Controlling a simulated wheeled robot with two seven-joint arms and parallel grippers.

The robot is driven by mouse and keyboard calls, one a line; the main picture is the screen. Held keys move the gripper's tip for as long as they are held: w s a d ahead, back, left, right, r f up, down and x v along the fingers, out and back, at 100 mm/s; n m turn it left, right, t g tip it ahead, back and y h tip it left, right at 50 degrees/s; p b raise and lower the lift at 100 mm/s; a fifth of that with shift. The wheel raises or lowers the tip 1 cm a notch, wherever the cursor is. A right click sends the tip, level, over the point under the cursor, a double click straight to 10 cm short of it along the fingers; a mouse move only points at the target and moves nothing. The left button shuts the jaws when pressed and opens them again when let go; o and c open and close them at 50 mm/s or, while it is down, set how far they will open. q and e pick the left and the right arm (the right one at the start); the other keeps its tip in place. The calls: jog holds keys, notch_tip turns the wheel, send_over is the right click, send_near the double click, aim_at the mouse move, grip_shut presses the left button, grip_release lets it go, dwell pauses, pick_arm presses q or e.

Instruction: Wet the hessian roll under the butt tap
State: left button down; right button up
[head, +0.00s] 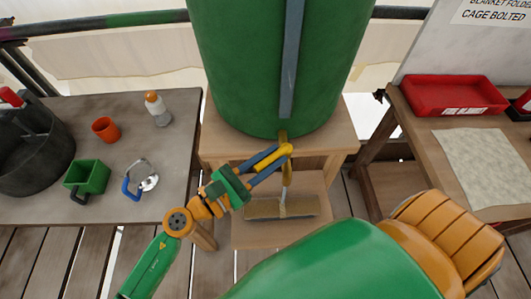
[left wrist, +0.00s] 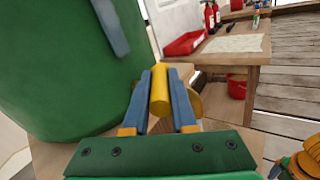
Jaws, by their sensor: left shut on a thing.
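A large green butt (head: 275,60) stands on a wooden stand. Its yellow tap (head: 286,149) sticks out low at the front. My left gripper (head: 275,158) is at the tap, its blue fingers shut on the yellow tap handle. The left wrist view shows the yellow handle (left wrist: 159,92) between the two fingers. The brownish hessian roll (head: 258,209) lies crosswise on the lower board, below the tap. A narrow yellowish-to-pale strip runs down from the tap to the roll's middle; I cannot tell whether part is water. My right gripper is not visible.
The left table (head: 130,205) holds a dark bucket (head: 35,150), green box (head: 88,177), orange cup (head: 105,129), bottle (head: 158,109) and a blue-handled metal item (head: 140,180). The right table carries a red tray (head: 453,95) and pale cloth (head: 485,162). My own green and orange arm parts fill the lower right.

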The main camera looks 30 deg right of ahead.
pick_arm(q)
jog(key=c, duration=0.7)
grip_release()
jog(key=shift+d, duration=0.1)
jog(key=shift+c, duration=0.2)
jog(key=s+a+b, duration=0.1)
jog(key=a+b, duration=0.1)
jog(key=a, duration=0.5)
jog(key=shift+s, duration=0.15)
